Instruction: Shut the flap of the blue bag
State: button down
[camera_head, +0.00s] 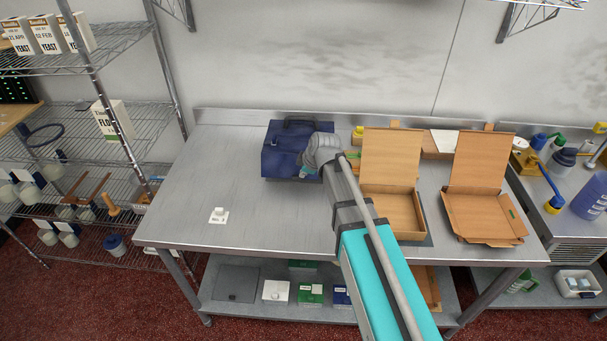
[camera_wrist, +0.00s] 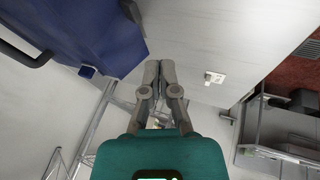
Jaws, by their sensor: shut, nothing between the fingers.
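The blue bag (camera_head: 284,152) stands on the steel table, toward the back, with a dark handle on top. My gripper (camera_wrist: 158,66) is shut and empty, its two fingers together in the wrist view. In the head view my gripper (camera_head: 306,171) is at the bag's front right, partly covering it; I cannot tell whether it touches. In the wrist view the bag (camera_wrist: 105,35) fills the upper left, beside the fingertips and apart from them in the picture, with a small blue tab at its edge. I cannot tell how far the flap is open.
Two open cardboard boxes (camera_head: 390,150) (camera_head: 483,178) stand on the steel table (camera_head: 215,165) right of my arm. A small white object (camera_head: 219,215) lies at the front left, and also shows in the wrist view (camera_wrist: 214,77). The table's left side is mostly clear. Wire shelves (camera_head: 120,115) stand left.

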aim_at(297, 168)
jog(key=shift+b+x, duration=3.5)
jog(key=shift+x, duration=0.75)
jog(key=shift+w+d+f+b, duration=0.1)
jog(key=shift+w+f+b, duration=0.25)
jog(key=shift+w, duration=0.5)
jog(key=shift+w+d+f+b, duration=0.1)
jog(key=shift+w+f+b, duration=0.25)
jog(key=shift+w, duration=0.55)
jog(key=shift+f, duration=0.1)
